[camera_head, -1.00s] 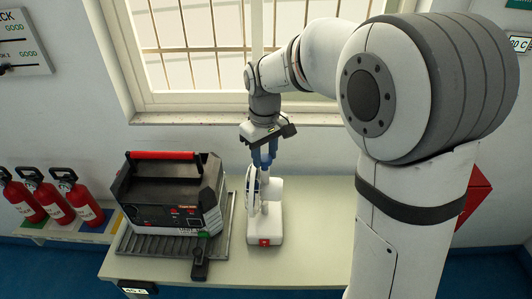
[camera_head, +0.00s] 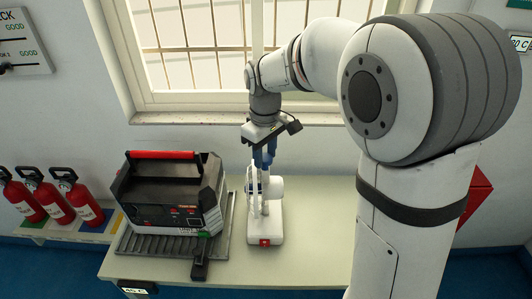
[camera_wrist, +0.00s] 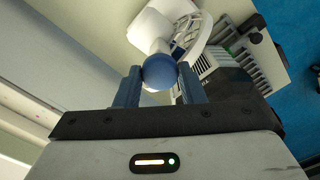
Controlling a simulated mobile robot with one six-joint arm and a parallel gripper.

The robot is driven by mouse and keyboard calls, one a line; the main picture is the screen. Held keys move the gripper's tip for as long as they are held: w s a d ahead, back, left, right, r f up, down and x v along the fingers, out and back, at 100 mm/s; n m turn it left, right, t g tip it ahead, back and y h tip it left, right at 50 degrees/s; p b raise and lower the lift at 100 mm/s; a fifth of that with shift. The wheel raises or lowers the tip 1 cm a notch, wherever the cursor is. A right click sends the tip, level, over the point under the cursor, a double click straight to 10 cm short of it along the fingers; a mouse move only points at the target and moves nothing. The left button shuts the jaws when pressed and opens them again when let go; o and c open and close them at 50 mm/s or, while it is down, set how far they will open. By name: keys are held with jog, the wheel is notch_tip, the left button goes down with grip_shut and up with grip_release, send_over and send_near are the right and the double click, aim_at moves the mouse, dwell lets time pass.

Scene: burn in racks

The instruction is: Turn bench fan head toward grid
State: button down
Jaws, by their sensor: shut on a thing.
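The white bench fan (camera_head: 265,225) stands upright on the bench, with a red switch on the front of its base. Its round caged head (camera_head: 253,188) is seen nearly edge-on and faces left, toward the black box unit. My gripper (camera_head: 264,158) reaches down over the fan head. In the wrist view my gripper (camera_wrist: 160,88) has its blue fingers shut on a round blue knob (camera_wrist: 158,71) at the fan's head. The fingers hide part of the head.
A black box unit (camera_head: 170,205) with a red handle sits on a dark ribbed tray (camera_head: 140,245) left of the fan. The bench (camera_head: 305,215) is clear right of the fan. Red extinguishers (camera_head: 62,195) stand at far left. A barred window (camera_head: 195,45) is behind.

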jog(key=c, duration=0.9)
grip_release()
jog(key=shift+c, duration=0.2)
notch_tip(320, 180, up, 8)
jog(key=shift+f+b, duration=0.1)
jog(key=shift+b, duration=0.2)
jog(key=s+d+f+m+t, duration=0.1)
jog(key=s+d+f+m, duration=0.1)
jog(key=s+d+m, duration=0.2)
jog(key=s+d+f+m+t, duration=0.2)
jog(key=s+d+m, duration=0.3)
jog(key=s+d, duration=0.5)
jog(key=s+f, duration=0.1)
jog(key=s, duration=0.4)
jog(key=shift+s+d+f+m, duration=0.2)
jog(key=shift+f+m, duration=0.1)
jog(key=shift+f, duration=0.05)
